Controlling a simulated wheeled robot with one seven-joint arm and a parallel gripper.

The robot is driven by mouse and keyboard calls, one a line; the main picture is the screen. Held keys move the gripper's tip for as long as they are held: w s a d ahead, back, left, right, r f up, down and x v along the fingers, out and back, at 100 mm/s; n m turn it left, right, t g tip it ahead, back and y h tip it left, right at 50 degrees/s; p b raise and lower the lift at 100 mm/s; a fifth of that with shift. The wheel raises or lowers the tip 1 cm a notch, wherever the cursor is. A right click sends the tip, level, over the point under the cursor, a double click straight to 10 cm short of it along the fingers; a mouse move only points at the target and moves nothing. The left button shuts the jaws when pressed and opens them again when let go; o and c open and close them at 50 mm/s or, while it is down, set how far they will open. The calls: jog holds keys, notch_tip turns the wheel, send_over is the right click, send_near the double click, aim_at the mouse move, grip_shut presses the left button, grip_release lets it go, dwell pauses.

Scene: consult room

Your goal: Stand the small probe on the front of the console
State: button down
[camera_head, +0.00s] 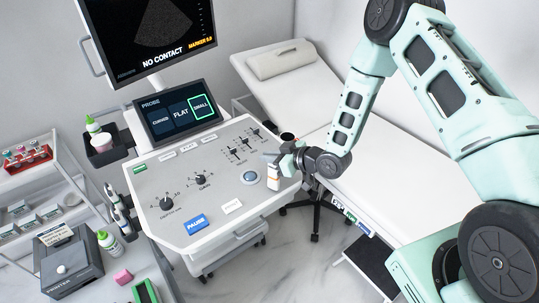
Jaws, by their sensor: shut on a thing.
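The small probe (273,179) is a short pale piece with an orange-brown band. It looks nearly upright, at the right part of the grey console panel (165,190), just right of the round trackball. My gripper (275,161) comes in from the right and is shut on the probe's upper part. The fingers partly hide the top of the probe. I cannot tell whether its lower end touches the panel or hangs just above it. The console's small screen (178,113) shows "SMALL" outlined in green.
Knobs, sliders, a blue "PAUSE" button (195,224) and a white button (232,206) dot the panel. More probes (119,210) hang at its left side. A printer (68,263) and bottle (109,243) stand lower left. A white couch (400,180) lies behind my arm.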

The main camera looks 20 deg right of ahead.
jog(key=shift+f, duration=0.35)
jog(key=c, duration=1.5)
grip_release()
